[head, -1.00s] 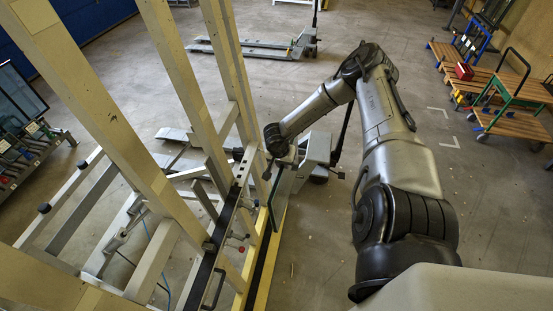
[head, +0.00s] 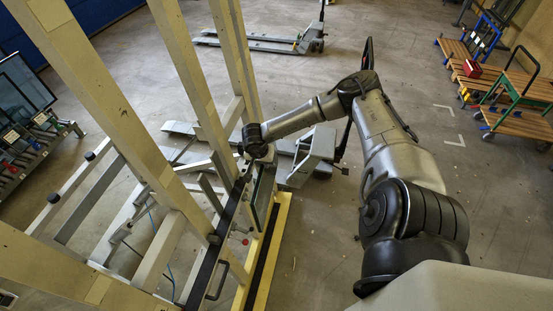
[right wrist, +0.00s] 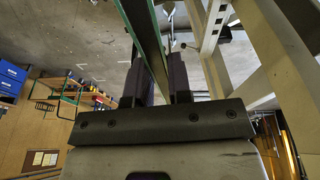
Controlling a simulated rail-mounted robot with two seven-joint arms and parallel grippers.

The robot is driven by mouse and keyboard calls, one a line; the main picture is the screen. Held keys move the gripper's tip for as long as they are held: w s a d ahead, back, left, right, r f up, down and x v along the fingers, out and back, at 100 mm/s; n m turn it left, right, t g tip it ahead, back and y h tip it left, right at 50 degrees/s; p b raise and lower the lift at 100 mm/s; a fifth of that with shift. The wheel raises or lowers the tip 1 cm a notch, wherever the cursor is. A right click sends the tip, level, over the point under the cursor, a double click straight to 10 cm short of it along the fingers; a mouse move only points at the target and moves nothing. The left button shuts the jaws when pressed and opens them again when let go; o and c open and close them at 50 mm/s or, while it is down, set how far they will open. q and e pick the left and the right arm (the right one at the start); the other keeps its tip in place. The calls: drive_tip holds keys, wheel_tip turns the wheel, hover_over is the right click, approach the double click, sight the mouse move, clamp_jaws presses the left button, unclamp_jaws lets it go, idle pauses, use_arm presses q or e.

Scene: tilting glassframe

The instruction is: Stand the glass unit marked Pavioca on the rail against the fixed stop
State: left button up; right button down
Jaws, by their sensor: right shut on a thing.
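My right gripper (head: 264,158) is shut on a glass unit (head: 263,194), a narrow pane seen nearly edge-on in the head view. The pane stands about upright beside the cream tilting frame (head: 185,95), over the black strip with yellow edges (head: 283,225) low along the frame. I cannot tell whether its lower edge touches the rail. In the right wrist view the pane (right wrist: 146,35) runs up from between the two dark fingers (right wrist: 158,85). No Pavioca marking is readable. I cannot make out the fixed stop for sure. My left gripper is out of view.
A red knob (head: 245,241) and a black handle (head: 217,282) sit on the frame near the strip. A grey pallet truck (head: 314,155) stands close behind my right gripper. Other panes (head: 22,88) stand in a rack at left. Wooden carts (head: 516,118) stand at right.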

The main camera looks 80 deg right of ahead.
drive_tip(key=w, duration=0.2)
drive_tip(key=shift+w+a+f+m, duration=0.15)
drive_tip(key=shift+w+a+m, duration=0.2)
drive_tip(key=shift+w+m, duration=0.05)
drive_tip(key=w+f+b, duration=0.3)
drive_tip(key=w+b, duration=0.9)
drive_tip(key=w, duration=0.3)
wheel_tip(320, 180, down, 6)
drive_tip(key=a+b, duration=0.1)
drive_tip(key=b, duration=0.3)
drive_tip(key=shift+w+a, duration=0.2)
idle(0.6)
drive_tip(key=shift+f, duration=0.1)
idle(0.3)
